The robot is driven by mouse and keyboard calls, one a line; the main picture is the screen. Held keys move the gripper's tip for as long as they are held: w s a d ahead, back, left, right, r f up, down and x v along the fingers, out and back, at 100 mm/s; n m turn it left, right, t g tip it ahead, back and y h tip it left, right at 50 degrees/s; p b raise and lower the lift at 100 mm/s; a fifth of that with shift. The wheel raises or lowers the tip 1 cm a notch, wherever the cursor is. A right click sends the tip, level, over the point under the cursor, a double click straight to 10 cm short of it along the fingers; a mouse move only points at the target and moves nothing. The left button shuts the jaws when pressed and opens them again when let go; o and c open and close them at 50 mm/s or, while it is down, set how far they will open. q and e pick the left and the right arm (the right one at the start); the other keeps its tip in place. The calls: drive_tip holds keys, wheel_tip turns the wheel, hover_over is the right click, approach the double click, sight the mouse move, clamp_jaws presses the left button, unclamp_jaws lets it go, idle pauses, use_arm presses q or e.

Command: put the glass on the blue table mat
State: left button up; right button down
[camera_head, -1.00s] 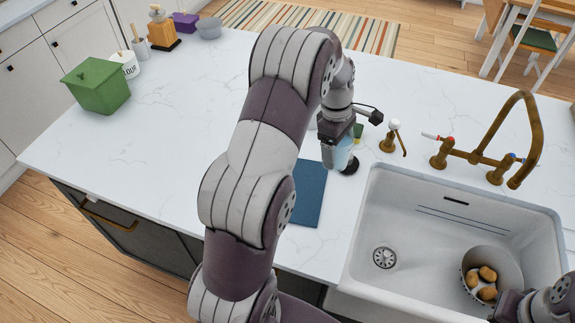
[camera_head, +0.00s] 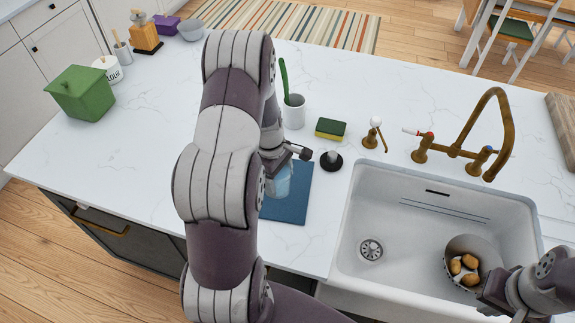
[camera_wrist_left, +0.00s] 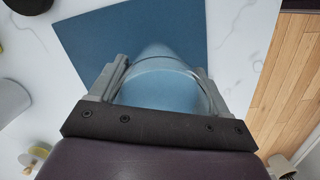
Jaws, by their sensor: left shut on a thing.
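The blue table mat (camera_head: 291,203) lies flat on the white counter to the left of the sink, partly hidden by my left arm. In the left wrist view the mat (camera_wrist_left: 125,38) spreads beyond the fingers. My left gripper (camera_head: 277,172) is shut on the glass (camera_head: 277,185), a clear bluish tumbler, over the mat. The glass (camera_wrist_left: 163,82) shows between both fingers in the left wrist view. I cannot tell whether its base touches the mat. My right gripper (camera_head: 497,290) is at the lower right by the sink, only partly seen.
The sink (camera_head: 400,240) holds a pot (camera_head: 474,247) with potatoes. A black stopper (camera_head: 331,160), a sponge (camera_head: 331,128), a white cup (camera_head: 294,112) with a green brush and a brass tap (camera_head: 497,125) stand behind. A green box (camera_head: 82,93) is far left.

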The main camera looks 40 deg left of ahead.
use_arm(q)
wheel_tip(320, 180, down, 2)
drive_tip(key=shift+w+f, duration=0.1)
drive_tip(key=shift+f, duration=0.35)
drive_tip(key=shift+f, duration=0.1)
drive_tip(key=o, duration=1.5)
drive_tip(key=shift+c, duration=0.2)
